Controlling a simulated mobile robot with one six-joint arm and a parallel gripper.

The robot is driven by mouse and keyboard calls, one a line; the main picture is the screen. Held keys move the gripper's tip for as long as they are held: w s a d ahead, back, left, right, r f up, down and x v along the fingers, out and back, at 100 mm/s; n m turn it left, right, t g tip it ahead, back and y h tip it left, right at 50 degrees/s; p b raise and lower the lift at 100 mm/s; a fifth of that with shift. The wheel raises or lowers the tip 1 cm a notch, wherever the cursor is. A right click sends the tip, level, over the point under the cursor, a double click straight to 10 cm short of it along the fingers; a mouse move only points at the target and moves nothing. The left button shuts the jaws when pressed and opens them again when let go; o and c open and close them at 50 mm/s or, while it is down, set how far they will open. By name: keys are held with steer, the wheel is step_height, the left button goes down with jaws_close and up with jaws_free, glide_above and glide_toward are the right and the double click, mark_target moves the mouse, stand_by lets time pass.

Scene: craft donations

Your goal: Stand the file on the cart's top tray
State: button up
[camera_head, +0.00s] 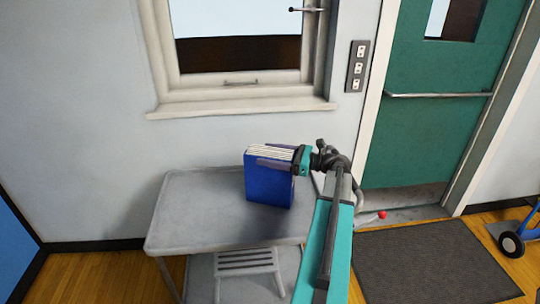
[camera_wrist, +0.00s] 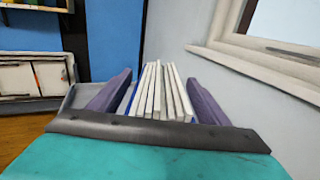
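The file (camera_head: 268,185) is a blue upright block with white page edges on top. It stands over the grey top tray (camera_head: 195,205) of the cart, near the tray's right part. My gripper (camera_head: 268,155) reaches in from the right, with its dark purple fingers along the two sides of the file's upper end. A dark shadow lies on the tray just below the file. I cannot tell whether the file's bottom touches the tray.
The wall and window sill (camera_head: 240,108) are behind the cart. A lower shelf with a grey slatted thing (camera_head: 248,262) is under the tray. The tray's left part is clear. A green door (camera_head: 430,110), a dark mat (camera_head: 430,262) and a blue-framed wheeled thing (camera_head: 514,243) are to the right.

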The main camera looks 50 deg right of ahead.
steer(key=shift+r, duration=0.1)
steer(key=b+v, duration=0.2)
steer(key=v, duration=1)
stand_by(0.9)
